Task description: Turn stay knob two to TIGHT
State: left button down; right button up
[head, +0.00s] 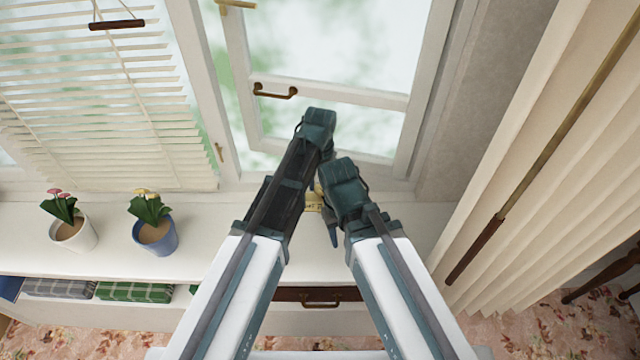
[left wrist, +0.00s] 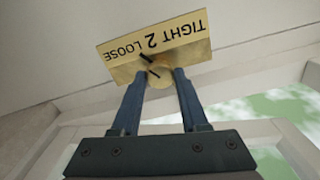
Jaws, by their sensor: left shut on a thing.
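In the left wrist view a brass plate (left wrist: 190,48) reads TIGHT, 2 and LOOSE, upside down. A round brass knob (left wrist: 160,72) sits at the plate's edge, with a dark line on it slanting toward the LOOSE side of the 2. My left gripper (left wrist: 162,82) is shut on this knob, one finger on each side. In the head view only a bit of the brass plate (head: 313,200) shows between my two arms. The knob is hidden there. My right arm is folded close beside the left.
The plate is at the window sill (head: 415,215), below a white window sash (head: 330,88) with a brass handle (head: 275,91). A white flowerpot (head: 73,235) and a blue flowerpot (head: 158,238) stand to the left. A pleated curtain (head: 540,190) hangs at right.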

pick_arm(q)
jog(key=m, duration=0.4)
jog(key=shift+m, duration=0.4)
jog(key=m, duration=0.4)
jog(key=shift+m, duration=0.3)
jog(key=m, duration=0.4)
jog(key=shift+m, duration=2.5)
jog(key=shift+c, duration=2.1)
grip_release()
jog(key=shift+r, duration=0.1)
